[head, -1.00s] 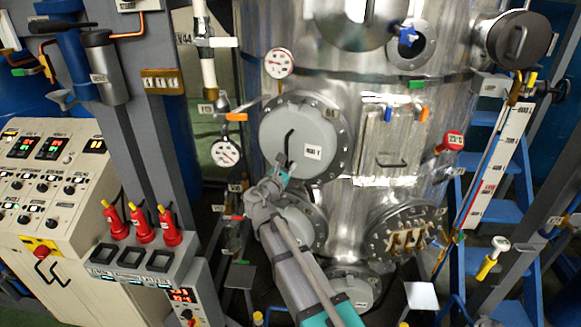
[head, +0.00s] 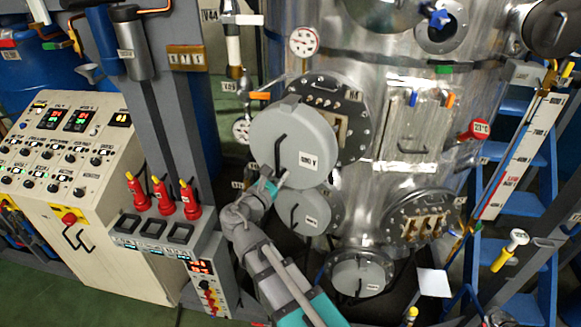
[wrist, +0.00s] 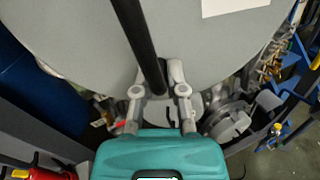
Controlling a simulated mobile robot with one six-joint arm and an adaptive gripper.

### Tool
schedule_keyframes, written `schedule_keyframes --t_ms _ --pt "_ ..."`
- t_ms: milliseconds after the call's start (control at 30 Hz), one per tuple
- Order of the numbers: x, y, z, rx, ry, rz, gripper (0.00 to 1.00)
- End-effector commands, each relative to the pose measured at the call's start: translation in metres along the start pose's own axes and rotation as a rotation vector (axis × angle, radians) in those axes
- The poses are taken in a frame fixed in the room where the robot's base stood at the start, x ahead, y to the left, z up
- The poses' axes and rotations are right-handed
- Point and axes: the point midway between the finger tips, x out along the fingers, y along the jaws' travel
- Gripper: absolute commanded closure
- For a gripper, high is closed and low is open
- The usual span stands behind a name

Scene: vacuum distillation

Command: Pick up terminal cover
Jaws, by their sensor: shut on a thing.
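The terminal cover (head: 310,140) is a round grey lid with a black bar handle (head: 280,158) and a white label. In the head view it hangs in front of its flange (head: 352,118) on the steel vessel, shifted to the left, so part of the flange with its bolts and terminals shows. My gripper (head: 279,180) is shut on the lower end of the handle. In the wrist view the cover (wrist: 220,50) fills the top, and the fingers (wrist: 160,88) close around the black handle (wrist: 140,40). The cover's back side is hidden.
Another grey cover (head: 305,212) sits just below, with a third (head: 360,276) lower down. A flange with bare terminals (head: 425,215) is at the right. Red-handled plugs (head: 163,198) and a control panel (head: 65,145) stand left. Blue steps (head: 510,205) are at the right.

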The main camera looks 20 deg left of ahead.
Motion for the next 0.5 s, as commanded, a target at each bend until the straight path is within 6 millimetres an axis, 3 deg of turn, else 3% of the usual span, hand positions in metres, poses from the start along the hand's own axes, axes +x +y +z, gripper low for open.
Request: schedule_keyframes --t_ms 200,500 --pt "-0.0111 -0.0003 0.0005 -0.001 -0.001 0.0 1.0" --pt "-0.0124 0.0001 0.0004 -0.001 -0.002 0.0 1.0"
